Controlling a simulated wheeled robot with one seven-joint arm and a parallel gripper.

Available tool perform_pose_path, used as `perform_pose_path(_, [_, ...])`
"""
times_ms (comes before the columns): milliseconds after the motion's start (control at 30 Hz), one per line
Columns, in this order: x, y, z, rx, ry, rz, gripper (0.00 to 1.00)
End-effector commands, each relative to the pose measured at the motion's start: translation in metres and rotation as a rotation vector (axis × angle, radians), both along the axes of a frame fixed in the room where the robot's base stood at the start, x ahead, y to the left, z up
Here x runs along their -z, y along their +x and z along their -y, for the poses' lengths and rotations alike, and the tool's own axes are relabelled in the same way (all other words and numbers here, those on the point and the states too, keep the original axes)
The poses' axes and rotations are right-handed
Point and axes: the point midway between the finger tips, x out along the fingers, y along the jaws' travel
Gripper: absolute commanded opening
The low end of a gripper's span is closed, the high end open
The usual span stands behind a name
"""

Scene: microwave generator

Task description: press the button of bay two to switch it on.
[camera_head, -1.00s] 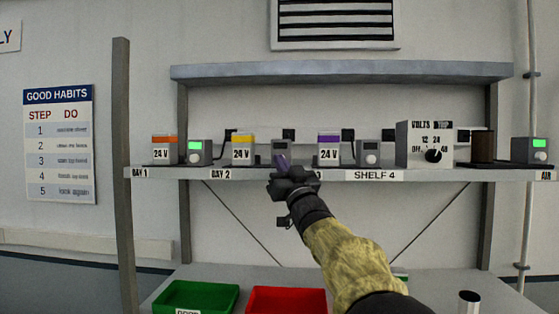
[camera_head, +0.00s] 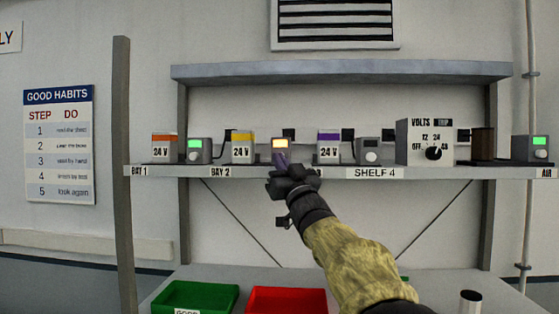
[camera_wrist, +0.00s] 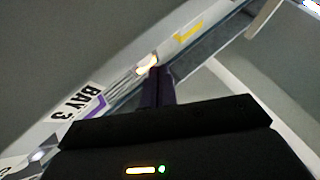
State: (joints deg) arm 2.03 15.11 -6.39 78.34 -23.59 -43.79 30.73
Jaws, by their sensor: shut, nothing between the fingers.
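The bay two unit is a small grey box (camera_head: 280,145) beside the yellow-striped 24 V block (camera_head: 243,149), right of the BAY 2 label (camera_head: 220,173). Its little screen glows yellow. My gripper (camera_head: 281,160) is shut and empty, with its purple fingertips at the lower front of this box. They cover the button there, and I cannot tell whether they touch it. In the wrist view the closed fingers (camera_wrist: 157,82) point at the bright glow of the screen (camera_wrist: 147,65).
Left of it, the bay one unit (camera_head: 200,149) shows a green screen. Right of it stand a purple-striped 24 V block (camera_head: 329,149) and a unit with a dark screen (camera_head: 369,150). A volts selector box (camera_head: 415,143) stands further right. Green (camera_head: 195,296) and red (camera_head: 287,300) trays lie below.

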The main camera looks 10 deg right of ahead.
Motion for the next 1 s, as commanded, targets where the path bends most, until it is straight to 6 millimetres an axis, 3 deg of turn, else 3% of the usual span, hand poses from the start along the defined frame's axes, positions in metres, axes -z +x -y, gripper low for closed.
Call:
perform_pose_path(167, [0.001, -0.003, -0.001, 0.000, 0.000, 0.001, 0.00])
perform_pose_path(800, [0.002, -0.051, -0.017, -0.001, 0.000, 0.002, 0.00])
perform_pose_path(1000, [0.000, -0.057, -0.019, 0.000, 0.000, 0.000, 0.00])
